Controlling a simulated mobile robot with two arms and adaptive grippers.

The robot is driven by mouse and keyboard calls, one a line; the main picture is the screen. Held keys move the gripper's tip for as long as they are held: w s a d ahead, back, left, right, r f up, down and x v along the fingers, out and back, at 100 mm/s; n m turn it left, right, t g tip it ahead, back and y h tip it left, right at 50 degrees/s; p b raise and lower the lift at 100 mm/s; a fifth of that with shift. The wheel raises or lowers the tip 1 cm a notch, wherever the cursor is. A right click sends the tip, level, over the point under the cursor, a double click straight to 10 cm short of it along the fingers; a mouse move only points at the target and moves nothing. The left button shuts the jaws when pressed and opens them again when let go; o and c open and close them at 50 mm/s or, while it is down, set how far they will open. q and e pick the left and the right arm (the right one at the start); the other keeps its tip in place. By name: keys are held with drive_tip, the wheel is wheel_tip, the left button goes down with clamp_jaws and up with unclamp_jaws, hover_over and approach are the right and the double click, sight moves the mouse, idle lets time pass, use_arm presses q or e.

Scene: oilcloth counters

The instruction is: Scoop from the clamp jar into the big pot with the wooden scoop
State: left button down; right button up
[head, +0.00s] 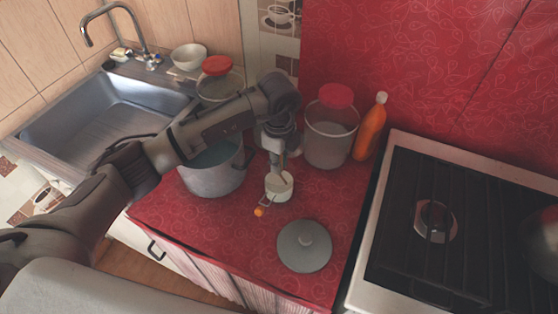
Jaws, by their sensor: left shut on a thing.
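The big pot (212,181) is grey metal and stands open on the red counter, partly hidden behind my left arm. A small pale jar (279,191) with a wire fitting, seemingly the clamp jar, stands to its right, with a small orange piece (259,211) at its front left. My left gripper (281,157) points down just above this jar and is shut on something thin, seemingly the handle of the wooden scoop. The scoop's bowl is hidden, so I cannot tell whether it is inside the jar. My right gripper is not in view.
A grey pot lid (304,248) lies in front on the red counter. A large clear jar with a red lid (329,139) and an orange bottle (370,128) stand behind. The stove (450,225) is right, the sink (105,125) left. Another red-lidded jar (217,67) stands behind my arm.

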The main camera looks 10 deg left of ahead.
use_arm(q)
wheel_tip(320, 180, up, 7)
drive_tip(key=p, duration=0.5)
drive_tip(key=shift+r+p, duration=1.65)
drive_tip(key=shift+r, duration=0.85)
